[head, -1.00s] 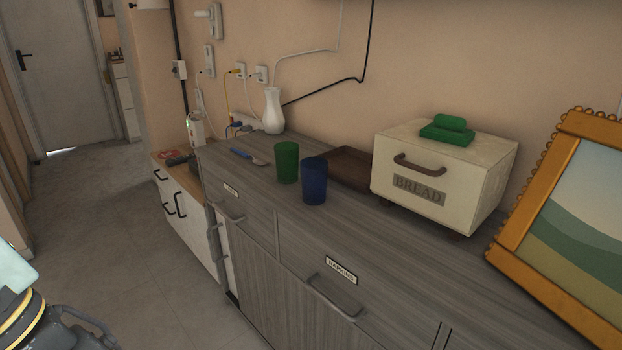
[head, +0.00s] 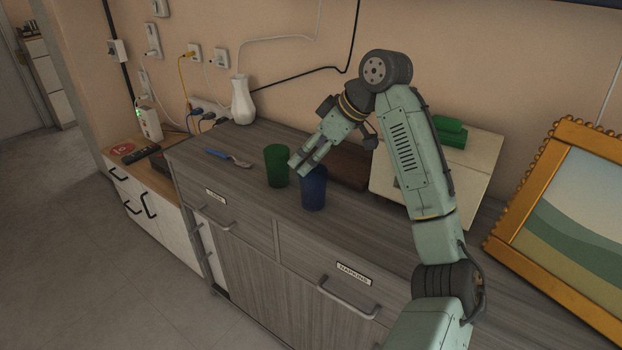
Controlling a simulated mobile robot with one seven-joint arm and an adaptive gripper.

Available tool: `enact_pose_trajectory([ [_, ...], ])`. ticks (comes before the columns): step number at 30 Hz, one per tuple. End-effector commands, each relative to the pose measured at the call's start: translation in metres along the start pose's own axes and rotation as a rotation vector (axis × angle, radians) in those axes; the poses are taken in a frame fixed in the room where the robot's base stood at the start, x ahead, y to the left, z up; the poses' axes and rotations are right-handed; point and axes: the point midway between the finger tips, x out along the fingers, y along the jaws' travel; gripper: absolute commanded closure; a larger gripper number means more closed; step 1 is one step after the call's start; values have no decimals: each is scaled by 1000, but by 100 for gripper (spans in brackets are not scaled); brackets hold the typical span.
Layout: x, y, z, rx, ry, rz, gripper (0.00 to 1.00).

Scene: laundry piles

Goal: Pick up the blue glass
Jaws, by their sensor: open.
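The blue glass (head: 314,192) stands upright on the grey wooden sideboard, near its front edge. A green glass (head: 276,166) stands just left of it. My gripper (head: 300,170) hangs over the sideboard with its fingers pointing down and left. In the picture its fingertips overlap the upper left of the blue glass and lie in the gap beside the green glass. The gripper is open and holds nothing I can see. Part of the blue glass's rim is hidden behind the fingers. I cannot tell whether the fingers touch the glass.
A white bread box (head: 477,160) with a green block (head: 450,132) on top is partly hidden by my arm. A dark tray (head: 350,168) lies behind the glasses. A framed picture (head: 500,222) stands right.

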Motion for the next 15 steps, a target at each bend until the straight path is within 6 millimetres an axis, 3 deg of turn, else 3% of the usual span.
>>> enact_pose_trajectory([
  [1, -13, 3, 14, 17, -26, -14, 24],
  [4, -18, 3, 30, 31, -53, -38, 24],
  [15, 30, 1, 35, 32, -56, -42, 24],
])
